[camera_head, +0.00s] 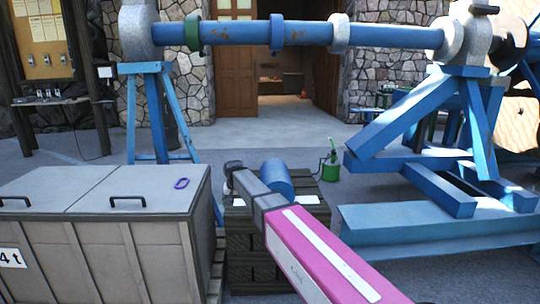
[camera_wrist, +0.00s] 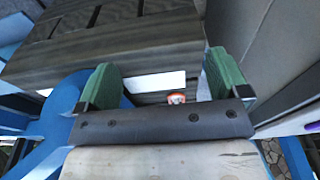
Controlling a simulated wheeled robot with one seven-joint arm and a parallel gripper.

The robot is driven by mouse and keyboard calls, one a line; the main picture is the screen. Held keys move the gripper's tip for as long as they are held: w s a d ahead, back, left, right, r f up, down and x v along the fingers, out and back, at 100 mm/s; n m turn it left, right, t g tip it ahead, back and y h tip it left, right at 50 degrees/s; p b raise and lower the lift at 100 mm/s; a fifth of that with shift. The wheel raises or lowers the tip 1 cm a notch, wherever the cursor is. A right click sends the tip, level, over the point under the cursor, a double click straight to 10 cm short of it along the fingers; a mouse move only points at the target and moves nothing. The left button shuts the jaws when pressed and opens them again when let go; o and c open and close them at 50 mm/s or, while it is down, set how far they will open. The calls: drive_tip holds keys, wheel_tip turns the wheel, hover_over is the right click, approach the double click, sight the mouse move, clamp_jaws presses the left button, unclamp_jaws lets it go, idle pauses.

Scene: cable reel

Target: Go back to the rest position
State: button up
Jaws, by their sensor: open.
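My arm (camera_head: 318,252), pink and grey, reaches from the lower right over a dark wooden crate (camera_head: 252,250) in the head view. My gripper (camera_wrist: 164,82) shows in the wrist view with two green finger pads apart and nothing held between them. The gap lies over dark slatted wood (camera_wrist: 120,55), with a white patch (camera_wrist: 158,83) and a small red-and-white round mark (camera_wrist: 176,98) visible through it. In the head view my fingertips are hard to make out at the far end of the arm.
A blue cylinder (camera_head: 277,178) is on the crate, right beside my arm. A grey lidded box (camera_head: 95,245) stands left, with a purple ring (camera_head: 181,183) on its lid. The blue reel stand (camera_head: 455,130) and bar (camera_head: 310,33) lie beyond. A green can (camera_head: 330,168) stands on the floor.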

drive_tip(key=s+d+f, duration=0.4)
drive_tip(key=s+d, duration=0.4)
drive_tip(key=d, duration=0.3)
drive_tip(key=s+d+f+g, duration=0.1)
drive_tip(key=s+d+f, duration=0.3)
drive_tip(key=s+d, duration=0.4)
drive_tip(key=s+d+f, duration=0.5)
drive_tip(key=s+d, duration=0.3)
drive_tip(key=d, duration=0.7)
drive_tip(key=shift+s+m+g, duration=0.3)
drive_tip(key=shift+d+f, duration=0.1)
